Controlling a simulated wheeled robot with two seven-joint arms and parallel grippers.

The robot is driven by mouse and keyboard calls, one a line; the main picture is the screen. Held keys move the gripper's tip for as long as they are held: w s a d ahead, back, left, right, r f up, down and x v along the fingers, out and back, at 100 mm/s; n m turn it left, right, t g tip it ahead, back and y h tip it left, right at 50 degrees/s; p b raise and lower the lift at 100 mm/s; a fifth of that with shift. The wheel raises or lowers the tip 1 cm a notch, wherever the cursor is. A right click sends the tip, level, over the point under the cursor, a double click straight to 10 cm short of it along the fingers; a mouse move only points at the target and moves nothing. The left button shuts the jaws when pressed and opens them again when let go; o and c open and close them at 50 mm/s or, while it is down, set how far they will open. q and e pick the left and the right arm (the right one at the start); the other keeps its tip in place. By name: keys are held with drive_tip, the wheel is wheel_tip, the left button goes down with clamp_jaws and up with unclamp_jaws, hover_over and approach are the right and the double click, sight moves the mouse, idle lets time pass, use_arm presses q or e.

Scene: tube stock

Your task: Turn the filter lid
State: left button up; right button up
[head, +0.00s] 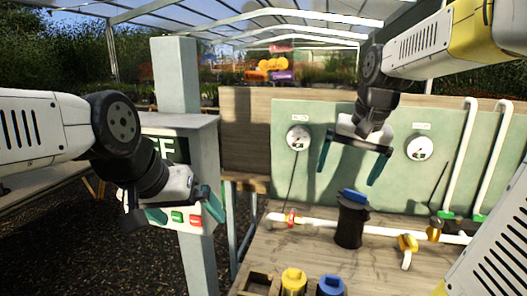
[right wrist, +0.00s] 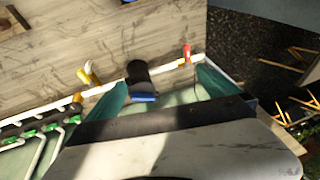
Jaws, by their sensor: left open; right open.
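The filter is a black upright cylinder (head: 350,228) on the wooden bench, set in the white pipe line. Its blue lid (head: 355,195) is on top. My right gripper (head: 349,173) is open and empty, with teal fingers apart above and slightly behind the lid in the head view. In the right wrist view the black filter (right wrist: 137,72) and the blue lid (right wrist: 144,98) show between the two fingers, with no visible contact. My left gripper (head: 186,212) is open and empty in front of the grey control box, far left of the filter.
A red valve (head: 291,219) and a yellow valve (head: 406,248) sit on the pipe either side of the filter. A yellow bottle (head: 293,281) and a blue one (head: 330,286) stand at the front. A green panel (head: 340,120) with gauges rises behind. The control box has green and red buttons (head: 195,219).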

drive_tip(key=s+a+f+n+t+y, duration=0.1)
drive_tip(key=s+a+f+n, duration=0.15)
drive_tip(key=s, duration=0.45)
drive_tip(key=s+a+f+n+t, duration=0.1)
drive_tip(key=s+a+t, duration=0.15)
drive_tip(key=s, duration=0.35)
drive_tip(key=m+g+h, duration=0.2)
drive_tip(key=m+g, duration=0.5)
drive_tip(key=m, duration=1.9)
hover_over(358, 196)
wheel_tip(358, 196, down, 4)
drive_tip(key=shift+w+f, duration=0.15)
drive_tip(key=shift+f, duration=0.1)
drive_tip(key=shift+w+d+f+m, duration=0.15)
drive_tip(key=shift+w+f+m, duration=0.1)
drive_tip(key=shift+f+m, duration=0.25)
wheel_tip(358, 196, down, 7)
drive_tip(key=shift+f, duration=0.1)
drive_tip(key=shift+c, duration=0.2)
